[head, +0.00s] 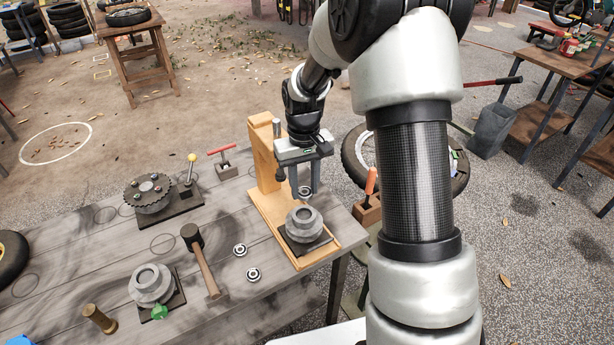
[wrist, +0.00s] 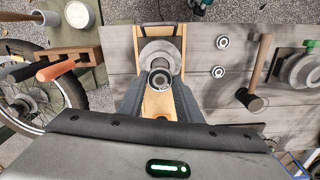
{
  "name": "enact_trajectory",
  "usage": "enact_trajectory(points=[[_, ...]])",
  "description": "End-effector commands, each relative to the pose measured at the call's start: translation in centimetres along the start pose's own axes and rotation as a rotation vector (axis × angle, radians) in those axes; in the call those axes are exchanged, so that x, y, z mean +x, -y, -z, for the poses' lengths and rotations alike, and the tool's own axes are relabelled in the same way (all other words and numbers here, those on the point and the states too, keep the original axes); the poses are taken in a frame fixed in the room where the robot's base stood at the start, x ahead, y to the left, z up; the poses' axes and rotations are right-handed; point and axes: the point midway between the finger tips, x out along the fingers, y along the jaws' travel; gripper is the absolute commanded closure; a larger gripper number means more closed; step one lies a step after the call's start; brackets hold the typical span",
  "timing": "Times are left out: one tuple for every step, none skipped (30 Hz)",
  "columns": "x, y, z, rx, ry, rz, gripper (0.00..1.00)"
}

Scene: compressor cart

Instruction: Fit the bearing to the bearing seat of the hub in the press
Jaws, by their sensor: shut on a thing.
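The wooden press (head: 263,155) stands at the right end of the grey table. A grey hub (head: 304,226) sits on its base, and it also shows in the wrist view (wrist: 155,48). My gripper (head: 306,188) is shut on a small ring bearing (head: 305,193). It holds the bearing above the hub, apart from it in the head view. In the wrist view the bearing (wrist: 160,80) lies between the fingertips and overlaps the hub's near part. The bearing seat is largely hidden there.
Two loose bearings (head: 239,250) (head: 253,275) and a mallet (head: 207,265) lie left of the press. A second hub (head: 150,285) stands in a fixture with a green knob. A toothed disc (head: 150,195) is farther back. An orange-handled tool (head: 371,181) stands right of the press.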

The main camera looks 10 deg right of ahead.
Motion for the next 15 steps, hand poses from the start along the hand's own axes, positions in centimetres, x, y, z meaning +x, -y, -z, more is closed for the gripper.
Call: enact_trajectory(points=[[-0.3, 0.0, 0.3, -0.012, 0.005, 0.003, 0.92], [0.0, 0.0, 0.5, -0.018, 0.003, 0.004, 0.92], [0.3, 0.0, 0.8, -0.026, 0.001, 0.005, 0.92], [0.6, 0.0, 0.9, -0.032, 0.001, 0.005, 0.92], [0.8, 0.0, 0.9, -0.036, 0.001, 0.006, 0.92], [1.0, 0.0, 1.1, -0.04, -0.001, 0.006, 0.92], [1.1, 0.0, 1.1, -0.042, -0.002, 0.006, 0.92], [1.2, 0.0, 1.1, -0.043, -0.003, 0.006, 0.92], [1.3, 0.0, 1.2, -0.043, -0.003, 0.006, 0.92], [1.3, 0.0, 1.2, -0.043, -0.003, 0.006, 0.92], [1.4, 0.0, 1.1, -0.043, -0.003, 0.006, 0.92], [1.3, 0.0, 1.1, -0.043, -0.003, 0.006, 0.92], [1.3, 0.0, 1.1, -0.043, -0.003, 0.006, 0.92], [1.3, 0.0, 1.1, -0.043, -0.003, 0.006, 0.92], [1.3, 0.0, 1.1, -0.043, -0.003, 0.006, 0.92]])
